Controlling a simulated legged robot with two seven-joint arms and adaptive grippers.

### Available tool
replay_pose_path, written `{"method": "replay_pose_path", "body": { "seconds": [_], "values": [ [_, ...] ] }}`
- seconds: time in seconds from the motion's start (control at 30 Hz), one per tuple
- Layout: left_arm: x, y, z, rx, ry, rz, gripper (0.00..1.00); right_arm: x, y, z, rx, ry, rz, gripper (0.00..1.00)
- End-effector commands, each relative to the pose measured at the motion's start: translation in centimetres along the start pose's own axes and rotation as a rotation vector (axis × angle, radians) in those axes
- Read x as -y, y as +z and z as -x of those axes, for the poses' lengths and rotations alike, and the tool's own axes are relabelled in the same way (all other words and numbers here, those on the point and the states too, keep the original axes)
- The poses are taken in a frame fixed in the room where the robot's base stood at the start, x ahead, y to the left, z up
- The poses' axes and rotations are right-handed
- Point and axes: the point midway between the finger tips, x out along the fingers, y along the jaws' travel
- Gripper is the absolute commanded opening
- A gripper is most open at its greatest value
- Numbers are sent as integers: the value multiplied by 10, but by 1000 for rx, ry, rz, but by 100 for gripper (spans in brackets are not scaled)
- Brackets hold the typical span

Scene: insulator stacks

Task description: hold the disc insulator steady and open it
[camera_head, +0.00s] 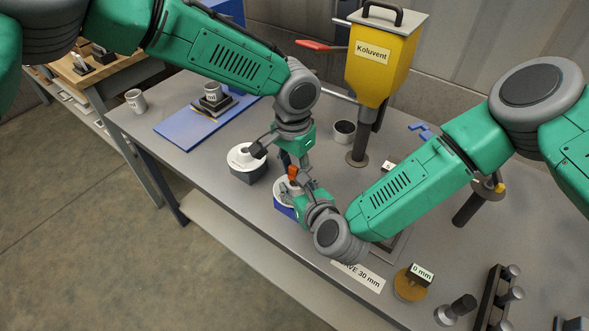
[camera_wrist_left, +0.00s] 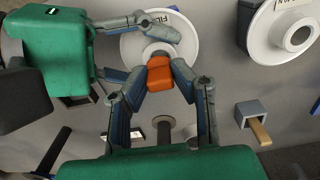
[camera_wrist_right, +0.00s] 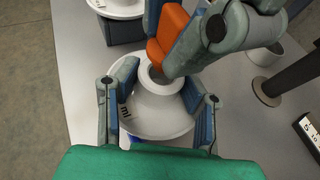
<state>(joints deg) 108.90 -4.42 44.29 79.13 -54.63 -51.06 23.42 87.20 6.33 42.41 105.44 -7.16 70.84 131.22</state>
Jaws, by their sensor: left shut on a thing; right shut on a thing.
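The white disc insulator (camera_wrist_right: 150,118) is a wide disc with a raised hollow neck, on a blue base (camera_head: 285,212). My right gripper (camera_wrist_right: 157,112) is shut on it, one finger on each side. The disc also shows in the left wrist view (camera_wrist_left: 184,50), with a partly hidden label. My left gripper (camera_wrist_left: 160,85) is above, shut on an orange piece (camera_wrist_left: 160,74). That piece also shows in the right wrist view (camera_wrist_right: 168,32) at the neck's mouth. The neck looks open on its near side; I cannot tell whether the orange piece touches it.
A second white disc insulator (camera_head: 243,155) on a dark grey block stands close left. A yellow hopper (camera_head: 382,60) on a post and a grey cup (camera_head: 344,131) are behind. A blue mat (camera_head: 180,133) lies left.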

Motion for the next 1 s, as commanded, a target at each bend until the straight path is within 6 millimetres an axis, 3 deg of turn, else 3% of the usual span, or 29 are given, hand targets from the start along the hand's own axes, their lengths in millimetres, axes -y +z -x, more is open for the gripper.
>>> {"method": "replay_pose_path", "body": {
  "seconds": [0.27,0.6,0.87,0.9,0.93,1.0],
  "values": [
    [0,0,2,0,-1,0,0,1,1,0,2,-1,0,0],
    [1,-1,38,0,-2,0,0,1,1,0,2,-1,0,0],
    [1,-1,40,1,0,0,0,1,1,0,2,-1,0,0],
    [1,-1,40,0,0,0,0,1,1,0,2,-1,0,50],
    [1,-1,40,0,0,0,0,1,1,0,2,-1,0,61],
    [1,-1,40,0,0,0,0,0,1,0,2,-1,0,61]
  ]
}}
